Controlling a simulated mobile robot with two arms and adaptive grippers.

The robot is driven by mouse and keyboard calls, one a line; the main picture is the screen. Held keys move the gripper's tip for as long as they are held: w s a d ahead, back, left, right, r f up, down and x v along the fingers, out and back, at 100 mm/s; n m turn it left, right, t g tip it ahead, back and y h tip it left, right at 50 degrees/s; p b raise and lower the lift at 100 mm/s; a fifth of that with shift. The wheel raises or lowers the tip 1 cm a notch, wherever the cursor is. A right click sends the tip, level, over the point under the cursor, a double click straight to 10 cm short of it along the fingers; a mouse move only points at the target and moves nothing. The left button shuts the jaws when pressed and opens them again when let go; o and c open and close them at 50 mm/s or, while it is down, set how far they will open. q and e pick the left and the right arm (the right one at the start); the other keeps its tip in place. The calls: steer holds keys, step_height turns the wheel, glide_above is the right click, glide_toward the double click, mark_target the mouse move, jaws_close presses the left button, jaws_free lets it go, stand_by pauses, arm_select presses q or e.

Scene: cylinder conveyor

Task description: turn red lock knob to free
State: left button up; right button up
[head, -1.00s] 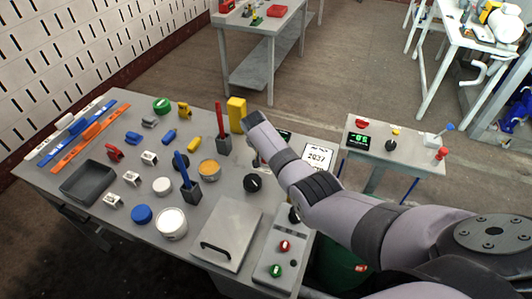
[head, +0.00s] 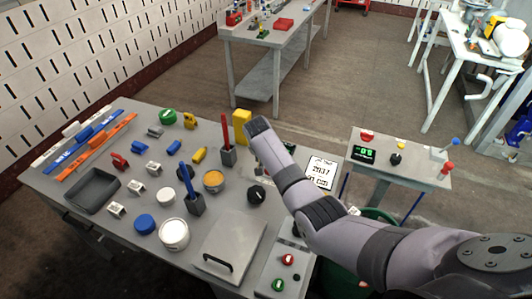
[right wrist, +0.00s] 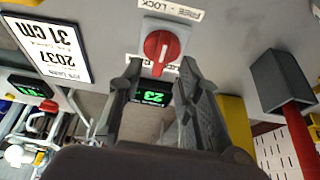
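The red lock knob (right wrist: 161,46) shows in the right wrist view on a white plate, under a label (right wrist: 172,8) reading FREE and LOCK. A pale line on the knob runs roughly up and down the picture. My right gripper (right wrist: 159,70) is open, with its two fingertips apart, one to each side just below the knob in the picture. I cannot tell whether either finger touches it. In the head view my right arm (head: 300,190) reaches in from the right; its gripper and this knob are hidden there. My left gripper is not in view.
A dark holder (right wrist: 278,78) with a red bar (right wrist: 302,145) stands close on the right in the wrist view. A green-digit display (right wrist: 153,97) shows between the fingers. A printed sign (head: 320,173) lies nearby. The grey table (head: 100,228) carries many loose parts.

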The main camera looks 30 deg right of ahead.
steer(key=v, duration=0.8)
steer(key=shift+s, duration=0.1)
